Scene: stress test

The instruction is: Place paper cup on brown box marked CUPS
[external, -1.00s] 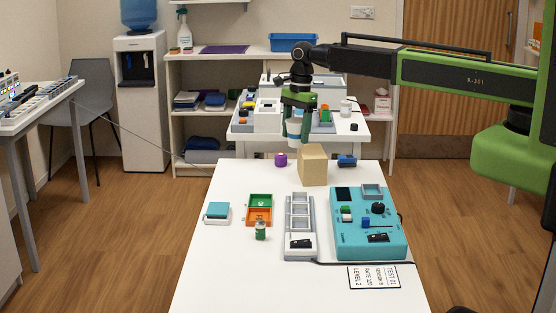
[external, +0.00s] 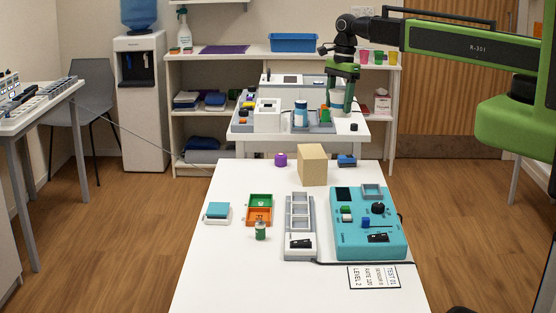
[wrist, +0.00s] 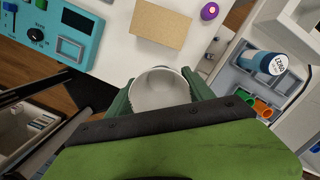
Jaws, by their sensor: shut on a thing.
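My gripper (external: 342,100) is shut on the white paper cup, held mouth up between its two green fingers. In the wrist view the cup (wrist: 160,90) shows its open rim and empty inside. In the external view the fingers largely hide it. The plain brown box (external: 312,166) stands upright at the far end of the white table; no CUPS marking can be read on it. The box also shows in the wrist view (wrist: 160,24), beyond the cup and apart from it. In the external view my gripper is above and right of the box.
A blue-and-white bottle (external: 301,114) stands on the cluttered back table. A purple knob-like object (external: 281,160) and a blue object (external: 347,161) flank the box. A teal device (external: 368,222) and grey tray (external: 299,226) occupy the near table, whose left front is clear.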

